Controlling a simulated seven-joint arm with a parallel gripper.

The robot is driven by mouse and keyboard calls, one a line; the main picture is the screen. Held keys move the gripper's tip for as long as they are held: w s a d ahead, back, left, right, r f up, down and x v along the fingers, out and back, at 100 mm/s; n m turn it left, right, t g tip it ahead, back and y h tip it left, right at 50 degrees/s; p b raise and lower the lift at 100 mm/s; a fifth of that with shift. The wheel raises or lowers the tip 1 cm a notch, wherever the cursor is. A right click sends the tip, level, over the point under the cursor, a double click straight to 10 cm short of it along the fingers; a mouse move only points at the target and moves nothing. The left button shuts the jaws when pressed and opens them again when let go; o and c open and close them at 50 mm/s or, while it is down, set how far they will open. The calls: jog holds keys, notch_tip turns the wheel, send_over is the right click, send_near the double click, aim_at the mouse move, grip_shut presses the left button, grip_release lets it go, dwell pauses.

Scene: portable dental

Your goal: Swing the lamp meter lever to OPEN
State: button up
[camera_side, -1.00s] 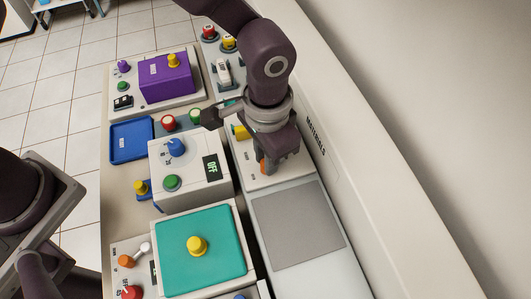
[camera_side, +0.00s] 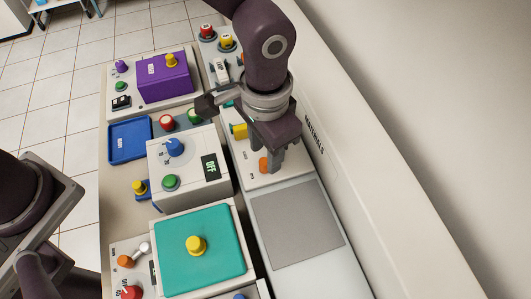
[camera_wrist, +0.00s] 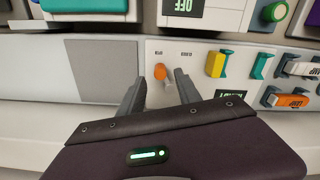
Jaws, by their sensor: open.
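An orange lever knob (camera_wrist: 160,72) stands on a white panel (camera_wrist: 208,84) with two small upside-down labels that look like OPEN and CLOSED. In the wrist view it is nearer the left label. It also shows in the side view as an orange knob (camera_side: 263,165) beside a finger. My gripper (camera_wrist: 159,77) is open, with one finger on each side of the knob in the wrist view and visible gaps between. In the side view my gripper (camera_side: 272,163) hangs over the panel. I cannot tell whether a finger touches the knob. The lever's base is partly hidden.
A yellow block (camera_wrist: 216,63) and a teal lever (camera_wrist: 261,66) stand right of the knob in the wrist view. A grey pad (camera_side: 298,222) lies flat and clear. A white box with an OFF display (camera_side: 210,166) stands left of my gripper in the side view.

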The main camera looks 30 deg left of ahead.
aim_at(264, 159)
notch_tip(264, 159, up, 5)
jog(key=shift+f, duration=0.15)
jog(key=shift+w+a+r, duration=0.1)
jog(key=shift+a+r, duration=0.05)
jog(key=shift+r, duration=0.05)
jog(key=a+r+n+t+h, duration=0.1)
jog(key=a+r+n+t, duration=0.1)
jog(key=a+r, duration=1.05)
jog(key=s+a+r+n+t+y, duration=0.1)
jog(key=s+a+r+n+t, duration=0.1)
jog(key=s+a, duration=1.1)
jog(key=shift+s+a+n+t, duration=0.4)
jog(key=shift+a+n+t, duration=0.2)
jog(key=shift+n+t, duration=0.25)
